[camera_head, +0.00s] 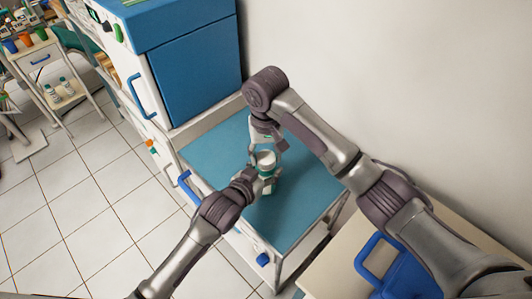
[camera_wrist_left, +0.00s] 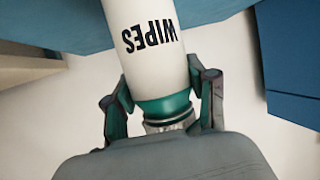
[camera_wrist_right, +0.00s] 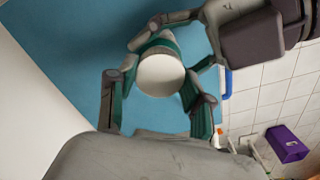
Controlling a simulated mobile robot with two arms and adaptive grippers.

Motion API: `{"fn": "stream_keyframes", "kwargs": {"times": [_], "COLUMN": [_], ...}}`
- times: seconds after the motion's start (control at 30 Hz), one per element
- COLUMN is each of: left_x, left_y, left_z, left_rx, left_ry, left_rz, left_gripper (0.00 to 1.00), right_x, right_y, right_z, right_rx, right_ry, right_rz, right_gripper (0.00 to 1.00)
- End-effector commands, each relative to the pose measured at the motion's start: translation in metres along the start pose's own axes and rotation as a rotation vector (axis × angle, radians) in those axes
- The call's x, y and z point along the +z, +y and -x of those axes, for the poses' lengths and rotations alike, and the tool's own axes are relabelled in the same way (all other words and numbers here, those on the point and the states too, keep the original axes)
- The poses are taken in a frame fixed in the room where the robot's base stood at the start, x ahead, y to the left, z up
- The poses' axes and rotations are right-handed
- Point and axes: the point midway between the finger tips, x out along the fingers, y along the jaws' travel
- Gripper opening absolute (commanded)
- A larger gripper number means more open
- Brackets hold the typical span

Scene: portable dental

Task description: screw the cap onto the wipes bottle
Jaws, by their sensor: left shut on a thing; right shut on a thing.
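The white wipes bottle (camera_wrist_left: 155,45) stands upright on the blue worktop. It has a green shoulder band (camera_wrist_left: 165,105) and a ridged greyish neck (camera_wrist_left: 168,126). My left gripper (camera_wrist_left: 163,95) is shut on the bottle around the green band; in the head view it (camera_head: 260,178) comes in from the left. The round white cap (camera_wrist_right: 160,75) shows from above in the right wrist view, in line with the bottle. My right gripper (camera_wrist_right: 158,98) is shut on the cap from above. The join of cap and neck is hidden, so I cannot tell how the cap sits on it.
The blue worktop (camera_head: 300,205) is bare around the bottle. A blue and white cabinet (camera_head: 200,70) stands behind it, and a plain wall is at the right. A blue case (camera_head: 385,262) lies on a pale surface at the front right.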

Motion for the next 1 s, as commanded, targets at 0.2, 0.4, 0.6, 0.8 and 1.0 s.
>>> {"fn": "stream_keyframes", "kwargs": {"times": [0.2, 0.4, 0.6, 0.8, 1.0], "left_x": [0.0014, 0.0015, 0.0015, 0.0015, 0.0014], "left_y": [0.0002, 0.0003, 0.0004, 0.0005, 0.0006], "left_z": [0.0000, 0.0000, 0.0000, 0.0000, 0.0000], "left_rx": [0.000, 0.000, 0.001, 0.001, 0.001], "left_ry": [-0.003, -0.003, -0.003, -0.003, -0.003], "left_rz": [0.000, 0.000, 0.000, 0.000, 0.001], "left_gripper": [0.00, 0.00, 0.00, 0.00, 0.00], "right_x": [0.0002, -0.0009, -0.0009, -0.0006, -0.0017], "right_y": [-0.0020, 0.0002, 0.0001, 0.0000, 0.0002], "right_z": [0.0002, 0.0008, 0.0007, 0.0002, 0.0075], "right_rx": [-0.005, -0.001, -0.001, -0.001, -0.002], "right_ry": [-0.001, 0.003, 0.003, 0.002, 0.005], "right_rz": [-0.530, -0.608, -0.605, -0.604, -0.604], "right_gripper": [0.36, 0.36, 0.80, 0.80, 0.80]}}
